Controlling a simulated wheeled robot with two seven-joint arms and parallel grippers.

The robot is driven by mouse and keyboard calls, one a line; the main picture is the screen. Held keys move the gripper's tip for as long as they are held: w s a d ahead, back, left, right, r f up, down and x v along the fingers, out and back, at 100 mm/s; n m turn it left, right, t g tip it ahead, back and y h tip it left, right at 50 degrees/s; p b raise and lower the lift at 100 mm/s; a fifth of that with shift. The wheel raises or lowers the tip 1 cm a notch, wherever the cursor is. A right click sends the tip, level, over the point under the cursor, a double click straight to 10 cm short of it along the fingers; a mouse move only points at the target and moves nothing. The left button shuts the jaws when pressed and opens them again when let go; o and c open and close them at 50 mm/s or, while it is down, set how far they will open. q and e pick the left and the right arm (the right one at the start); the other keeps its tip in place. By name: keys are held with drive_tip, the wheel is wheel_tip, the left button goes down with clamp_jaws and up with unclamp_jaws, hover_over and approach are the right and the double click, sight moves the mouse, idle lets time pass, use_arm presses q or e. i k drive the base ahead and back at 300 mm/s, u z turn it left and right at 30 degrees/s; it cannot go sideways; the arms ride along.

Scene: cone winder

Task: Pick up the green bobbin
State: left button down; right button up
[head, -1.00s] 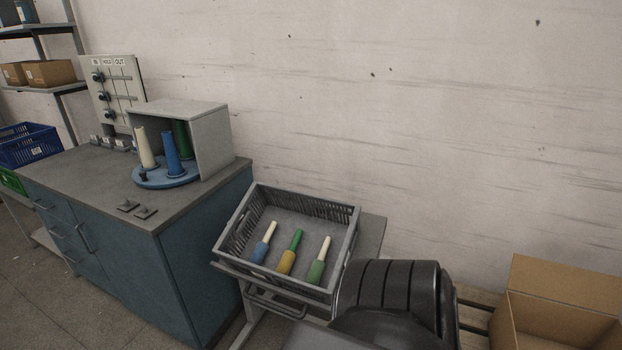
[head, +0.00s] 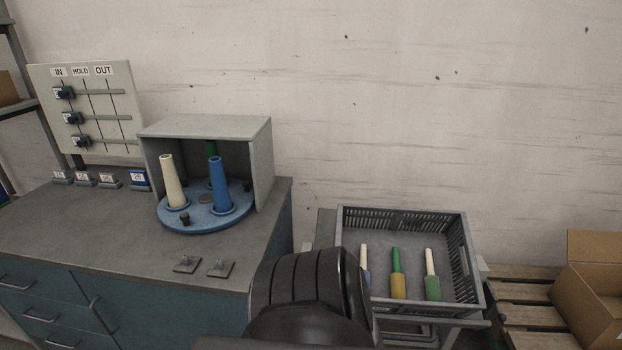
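Three bobbins stand or lean in a grey crate (head: 476,262) at the lower right; I cannot tell how they rest. The right one has a green lower part and a cream top: the green bobbin (head: 433,289). The middle one is a yellow bobbin (head: 398,288) with a green top. The left one is a blue bobbin (head: 366,278) with a cream top, mostly hidden behind a black part of my arm. Neither of my grippers is in view.
A slider board (head: 112,105) stands behind. A cardboard box (head: 590,300) is at the right.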

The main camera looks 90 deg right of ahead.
sight(432, 282)
drive_tip(key=i, duration=0.65)
drive_tip(key=z, duration=2.15)
